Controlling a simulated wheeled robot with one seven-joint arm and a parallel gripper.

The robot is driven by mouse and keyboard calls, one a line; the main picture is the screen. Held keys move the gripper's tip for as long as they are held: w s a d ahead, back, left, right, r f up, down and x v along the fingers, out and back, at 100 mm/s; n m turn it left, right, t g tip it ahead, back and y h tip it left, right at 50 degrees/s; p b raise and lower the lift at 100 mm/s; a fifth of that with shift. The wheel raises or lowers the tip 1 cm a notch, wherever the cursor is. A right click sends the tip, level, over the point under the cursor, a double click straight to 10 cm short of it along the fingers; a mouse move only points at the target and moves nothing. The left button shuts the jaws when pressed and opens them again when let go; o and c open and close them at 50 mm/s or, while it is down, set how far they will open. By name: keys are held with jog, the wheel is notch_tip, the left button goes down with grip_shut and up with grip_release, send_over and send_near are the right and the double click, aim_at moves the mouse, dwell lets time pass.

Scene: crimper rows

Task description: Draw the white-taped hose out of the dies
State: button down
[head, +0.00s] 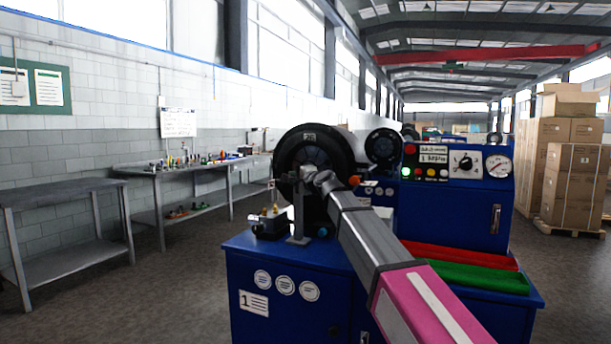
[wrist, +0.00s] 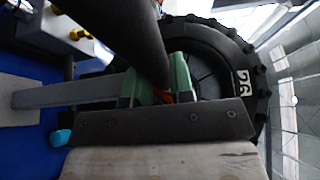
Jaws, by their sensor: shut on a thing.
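The crimper head (head: 290,150), a black ring marked 26, sits on the blue machine and faces me. In the wrist view its dark ring (wrist: 258,60) fills the right side. My gripper (head: 309,174) is in front of the ring's opening. In the wrist view my gripper (wrist: 156,88) has its green-padded fingers shut on a thick dark hose (wrist: 130,35) that runs up and left out of the picture. No white tape shows on the visible part. The dies and the hose's end in them are hidden; in the head view my arm and gripper cover the hose.
A grey post (head: 299,226) and a small block with brass parts (head: 268,222) stand on the blue bench, left of my arm. Red (head: 465,256) and green trays (head: 480,277) lie at right below the control panel (head: 455,163). A second crimper stands behind.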

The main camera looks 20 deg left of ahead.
jog(key=shift+r, duration=0.5)
jog(key=shift+s, duration=0.1)
jog(key=shift+s+a, duration=0.15)
jog(key=shift+s, duration=1.7)
jog(key=shift+s+a, duration=0.15)
jog(key=shift+s, duration=1.65)
jog(key=shift+r, duration=0.15)
jog(key=shift+r, duration=3.4)
